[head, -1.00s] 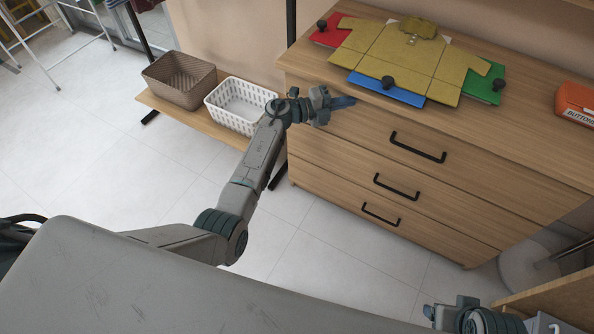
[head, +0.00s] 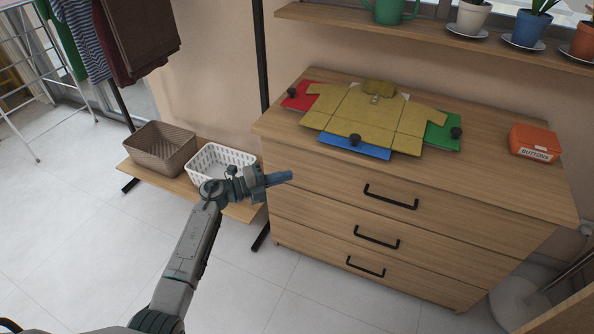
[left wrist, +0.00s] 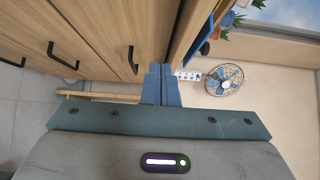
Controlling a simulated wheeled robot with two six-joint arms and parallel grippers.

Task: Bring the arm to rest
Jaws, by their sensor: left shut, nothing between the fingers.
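My left gripper (head: 278,178) is in the head view, in front of the left end of the dresser and beside the white basket. Its blue fingers point right and are shut with nothing between them. In the left wrist view the two fingers (left wrist: 161,84) lie side by side, pressed together. The dresser drawers (left wrist: 95,40) are at the left of that view. My right gripper is not in view now.
The wooden dresser (head: 480,190) holds a yellow shirt (head: 365,115) on coloured boards and an orange buttons box (head: 535,143). A brown basket (head: 160,148) and white basket (head: 219,160) stand on a low shelf. Floor (head: 330,295) before the dresser is clear.

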